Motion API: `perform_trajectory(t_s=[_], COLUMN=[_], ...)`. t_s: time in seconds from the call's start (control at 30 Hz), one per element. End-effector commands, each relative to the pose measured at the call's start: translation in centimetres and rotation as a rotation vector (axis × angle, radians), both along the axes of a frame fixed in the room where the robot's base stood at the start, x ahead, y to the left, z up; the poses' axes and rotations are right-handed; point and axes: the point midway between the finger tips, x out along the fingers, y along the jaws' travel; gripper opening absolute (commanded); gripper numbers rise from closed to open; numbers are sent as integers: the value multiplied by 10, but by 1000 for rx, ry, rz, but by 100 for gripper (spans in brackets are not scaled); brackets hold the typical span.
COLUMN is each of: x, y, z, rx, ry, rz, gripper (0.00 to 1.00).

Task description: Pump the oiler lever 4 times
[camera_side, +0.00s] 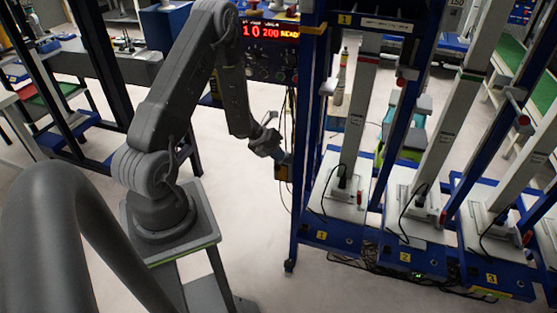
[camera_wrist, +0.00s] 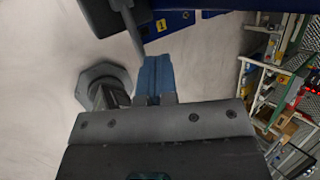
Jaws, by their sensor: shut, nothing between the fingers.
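The oiler looks to be the small dark and yellow unit (camera_side: 283,173) low on the left post of the blue frame in the side view. In the wrist view, a dark block (camera_wrist: 97,16) with a thin grey rod (camera_wrist: 131,28), probably the oiler and its lever, is at the top. The rod's end is close beside the fingertips; I cannot tell if they touch. My gripper (camera_side: 284,158) is at the unit in the side view. Its blue fingers are together and empty in the wrist view (camera_wrist: 154,62). The lever is too small to make out in the side view.
The blue frame (camera_side: 309,130) holds several tilted columns in numbered bays on the right. A red-lit display (camera_side: 270,31) is above my gripper. Thin cables hang beside the post. A grey hexagonal part (camera_wrist: 103,87) is left of the fingers. The floor (camera_side: 245,210) left of the frame is clear.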

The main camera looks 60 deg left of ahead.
Motion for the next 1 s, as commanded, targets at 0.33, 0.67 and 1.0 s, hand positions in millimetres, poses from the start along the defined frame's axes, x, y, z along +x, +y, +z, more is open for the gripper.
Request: perform_trajectory(t_s=[0.33,0.67,1.0], x=[-2,-3,-4], y=[-2,-3,-4], z=[-5,-9,-12], rx=[-2,-3,-3], ry=[3,4,4], rz=[-1,-2,-2], gripper=[0,0,0])
